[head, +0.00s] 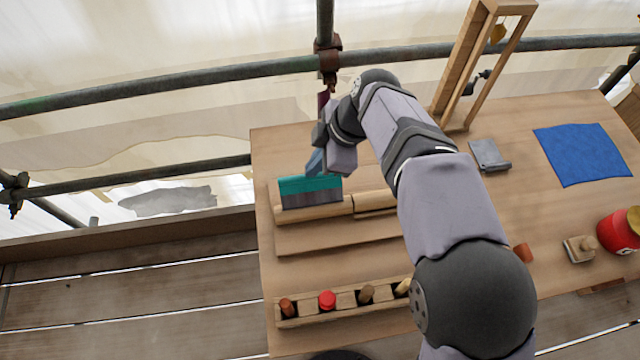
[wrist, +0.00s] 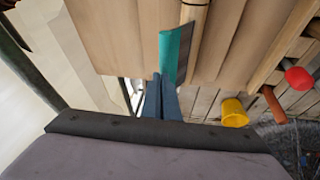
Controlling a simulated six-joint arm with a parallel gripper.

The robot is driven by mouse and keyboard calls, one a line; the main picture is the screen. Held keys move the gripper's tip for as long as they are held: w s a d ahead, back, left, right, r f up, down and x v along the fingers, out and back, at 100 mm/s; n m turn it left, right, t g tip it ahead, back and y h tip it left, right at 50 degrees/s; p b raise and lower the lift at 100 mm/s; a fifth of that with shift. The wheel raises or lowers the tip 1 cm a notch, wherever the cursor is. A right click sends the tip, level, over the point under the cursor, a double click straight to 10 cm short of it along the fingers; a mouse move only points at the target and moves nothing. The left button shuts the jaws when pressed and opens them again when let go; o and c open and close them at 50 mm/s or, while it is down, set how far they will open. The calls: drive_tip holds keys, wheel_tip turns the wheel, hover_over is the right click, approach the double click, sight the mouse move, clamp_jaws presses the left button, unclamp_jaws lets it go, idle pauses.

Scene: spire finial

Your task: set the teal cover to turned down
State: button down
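The teal cover (head: 310,184) stands up from a wooden rail (head: 312,214) at the left of the bench, with a teal upper band and a grey lower face. It also shows in the wrist view (wrist: 166,48), running away from my fingers. My gripper (head: 314,163) is at the cover's far upper edge in the head view. Its blue fingers (wrist: 161,80) lie close together at the near end of the cover in the wrist view, with nothing clearly between them. I cannot tell whether they touch the cover.
A wooden rack (head: 345,301) with several pegs stands at the front. A wooden frame (head: 480,60), a grey plate (head: 490,155), a blue cloth (head: 582,154) and a red jar (head: 618,234) are beyond my arm. Scaffold pipes (head: 180,84) run behind the bench.

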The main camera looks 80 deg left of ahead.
drive_tip(key=a+f, duration=0.4)
drive_tip(key=a, duration=0.1)
idle(0.3)
idle(1.3)
drive_tip(key=w+a+r+p, duration=0.1)
drive_tip(key=w+r+p, duration=0.2)
drive_tip(key=r+p, duration=0.5)
wheel_tip(320, 180, up, 4)
drive_tip(key=shift+w+a+r+p, duration=0.15)
drive_tip(key=shift+a+r+p, duration=0.05)
drive_tip(key=shift+a+p, duration=0.2)
idle(0.4)
drive_tip(key=shift+p, duration=0.3)
